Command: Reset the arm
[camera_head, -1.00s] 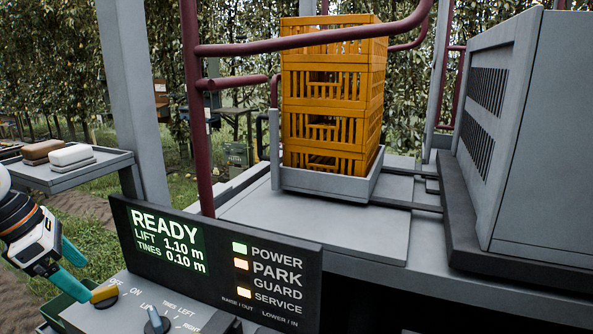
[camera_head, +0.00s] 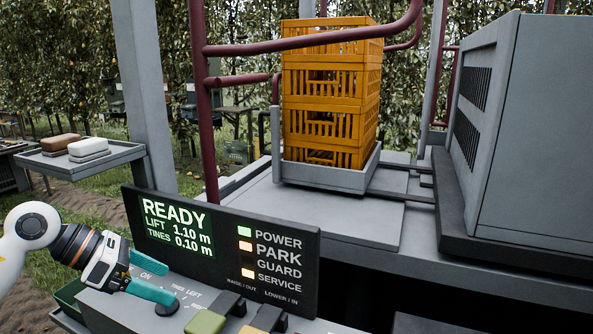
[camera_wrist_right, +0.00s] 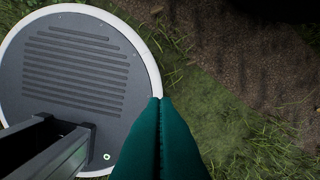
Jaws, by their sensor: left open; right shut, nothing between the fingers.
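My left gripper (camera_head: 158,277) has teal fingers spread apart and empty. It comes in from the left, over the left part of the control panel (camera_head: 110,303), and hides some of the knobs and labels there. Whether a finger touches a knob cannot be told. The display board (camera_head: 222,240) behind it reads READY, LIFT 1.10 m, TINES 0.10 m, with lit squares beside the labels. My right gripper (camera_wrist_right: 160,100) shows in the right wrist view with its teal fingers together and nothing between them. It points down above grass and my round base.
Orange crates (camera_head: 328,90) stand stacked in a grey tray (camera_head: 330,178) on the platform. A large grey vented cabinet (camera_head: 520,130) stands at the right. A side shelf (camera_head: 65,163) holds two brushes or blocks. Maroon rails (camera_head: 203,110) cross in front of the crates.

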